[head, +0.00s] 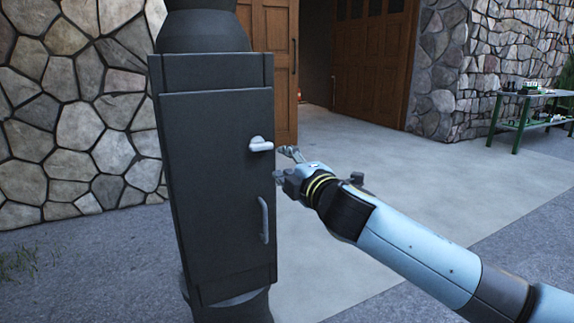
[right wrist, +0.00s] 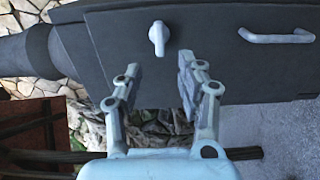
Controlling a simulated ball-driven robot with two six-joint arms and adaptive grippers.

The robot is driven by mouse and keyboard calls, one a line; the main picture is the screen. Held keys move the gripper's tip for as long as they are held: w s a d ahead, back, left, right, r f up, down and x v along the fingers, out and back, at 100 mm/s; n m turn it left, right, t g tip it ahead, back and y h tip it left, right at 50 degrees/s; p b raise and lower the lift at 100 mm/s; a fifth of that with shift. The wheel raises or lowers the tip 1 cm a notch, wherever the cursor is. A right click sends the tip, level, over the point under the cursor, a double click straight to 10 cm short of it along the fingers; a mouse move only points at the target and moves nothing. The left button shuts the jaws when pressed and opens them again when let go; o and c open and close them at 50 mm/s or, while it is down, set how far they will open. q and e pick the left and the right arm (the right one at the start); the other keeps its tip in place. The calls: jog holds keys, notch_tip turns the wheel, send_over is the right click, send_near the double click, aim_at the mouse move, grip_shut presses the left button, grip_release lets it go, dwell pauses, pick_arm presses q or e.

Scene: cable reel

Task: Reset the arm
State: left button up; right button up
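My right gripper (head: 282,164) reaches in from the right in the head view. It is open and empty, just right of a dark grey cabinet (head: 215,200). In the right wrist view its two fingers (right wrist: 159,72) stand apart, with a light grey turn latch (right wrist: 158,38) beyond the gap between them. The latch (head: 261,144) sits on the cabinet door, and the fingers appear apart from it. A light grey bar handle (head: 264,220) is lower on the door; it also shows in the wrist view (right wrist: 277,36). The door looks closed. My left gripper is not in view.
A stone wall (head: 80,110) stands behind the cabinet at left. Brown wooden doors (head: 370,60) stand open behind it. A green table (head: 520,110) with small items is at the far right. The concrete floor (head: 400,165) between is clear.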

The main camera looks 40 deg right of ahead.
jog(key=shift+s, duration=0.15)
dwell(0.4)
jog(key=s+f+m+g, duration=0.25)
jog(key=s+f, duration=0.45)
jog(key=f, duration=0.6)
jog(key=s+a+f+m+g+y, duration=0.1)
jog(key=s+f+g, duration=0.45)
jog(key=f, duration=0.75)
jog(key=s+f+m+g, duration=0.2)
jog(key=s+f, duration=0.6)
jog(key=f, duration=0.5)
jog(key=s+a+f+m+g, duration=0.2)
jog(key=s+f, duration=0.3)
jog(key=s, duration=0.6)
jog(key=s+a+f+m+g+y, duration=0.1)
jog(key=s+a+f+m+g, duration=0.1)
jog(key=s, duration=1)
jog(key=s+a+f+m+g+y+p, duration=0.1)
jog(key=s+a+f+m+g, duration=0.2)
jog(key=s+f, duration=0.6)
jog(key=shift+s+a+m, duration=0.2)
jog(key=shift+s+m, duration=1.05)
jog(key=shift+c, duration=0.3)
